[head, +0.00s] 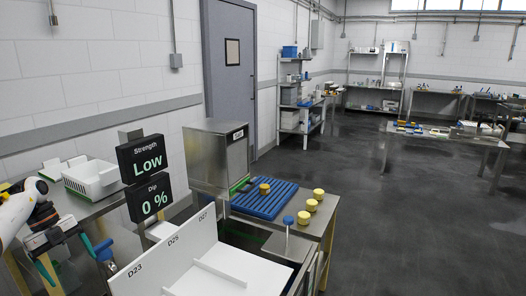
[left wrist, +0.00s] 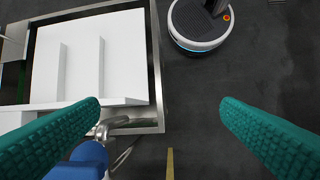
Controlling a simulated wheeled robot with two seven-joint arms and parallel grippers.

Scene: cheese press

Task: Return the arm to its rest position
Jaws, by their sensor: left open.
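My left gripper (head: 70,262) is at the lower left of the head view, in front of the steel bench. Its two teal fingers are spread wide with nothing between them. In the left wrist view the fingers (left wrist: 163,110) stand apart over the dark floor and the edge of a steel vat (left wrist: 160,70). A blue knob (head: 104,250) on a metal fitting is just right of the gripper; a blue rounded part (left wrist: 88,158) also shows beside the left finger in the wrist view. My right arm is not in view.
White panels (head: 180,262) marked D23, D25 and D27 stand in the vat. Signs (head: 147,165) read Low and 0 %. Yellow-topped pieces (head: 311,205) and a blue rack (head: 262,203) lie on the bench. A white container (head: 95,178) stands at left.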

